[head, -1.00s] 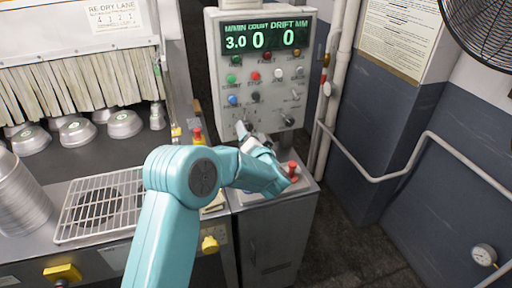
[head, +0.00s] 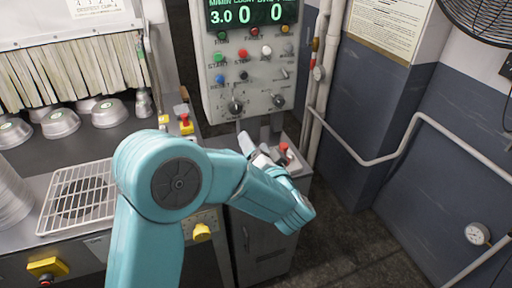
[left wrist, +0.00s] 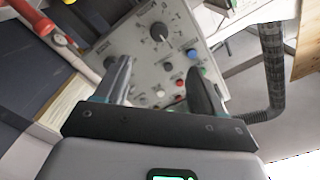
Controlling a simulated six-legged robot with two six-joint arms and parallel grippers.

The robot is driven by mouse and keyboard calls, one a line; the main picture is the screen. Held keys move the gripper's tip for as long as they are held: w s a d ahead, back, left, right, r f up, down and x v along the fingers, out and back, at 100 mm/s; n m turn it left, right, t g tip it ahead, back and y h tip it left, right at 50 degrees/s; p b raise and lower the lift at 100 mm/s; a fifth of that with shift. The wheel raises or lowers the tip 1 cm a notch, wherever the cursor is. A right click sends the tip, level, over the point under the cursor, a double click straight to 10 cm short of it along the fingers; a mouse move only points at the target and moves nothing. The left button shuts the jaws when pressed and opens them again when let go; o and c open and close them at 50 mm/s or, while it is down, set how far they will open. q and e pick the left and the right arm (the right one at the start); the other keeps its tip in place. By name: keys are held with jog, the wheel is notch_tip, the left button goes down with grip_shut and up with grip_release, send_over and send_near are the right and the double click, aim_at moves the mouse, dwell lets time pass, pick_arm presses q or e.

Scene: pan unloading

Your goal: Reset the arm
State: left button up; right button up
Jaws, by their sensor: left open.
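My left arm comes up from the bottom of the head view, its teal links bending right toward the control cabinet. Its left gripper (head: 254,146) is partly hidden behind my own forearm, in front of the lower part of the control panel (head: 250,78). In the left wrist view the left gripper (left wrist: 160,82) has its two dark fingers apart, with nothing between them. Behind them the panel (left wrist: 150,62) with its knobs and coloured buttons shows tilted. The fingers look apart from the panel. My right gripper is not in view.
A red button (head: 284,148) stands on the cabinet top near my forearm. Metal pans (head: 110,113) sit under a strip curtain at left. A wire rack (head: 78,198) and stacked pans (head: 10,195) lie on the counter. Pipes (head: 385,158) run along the right wall. Floor right of the cabinet is clear.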

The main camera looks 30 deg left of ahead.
pick_arm(q)
jog(key=s+d+f+m+g+h, duration=0.1)
jog(key=d+f+h, duration=0.25)
jog(key=f, duration=0.55)
jog(key=s+d+f+h, duration=0.2)
jog(key=f+h, duration=0.3)
jog(key=f, duration=0.4)
jog(key=s+d+f+m+g+h, duration=0.1)
jog(key=d+f+h, duration=0.25)
jog(key=f, duration=0.55)
jog(key=s+d+f+n+g+h, duration=0.1)
jog(key=s+d+f+g+h, duration=0.1)
jog(key=s, duration=0.5)
jog(key=s+d+f+n+g+h, duration=0.1)
jog(key=s+d+f+g+h, duration=0.1)
jog(key=s+f+g, duration=0.2)
jog(key=s+d+f+n+g+h, duration=0.1)
jog(key=s+d+f+g, duration=0.1)
jog(key=s, duration=0.9)
notch_tip(320, 180, down, 2)
jog(key=shift+d+f+g+h, duration=0.15)
jog(key=shift+d+g+h, duration=0.2)
jog(key=shift+g, duration=0.25)
jog(key=shift+w, duration=0.1)
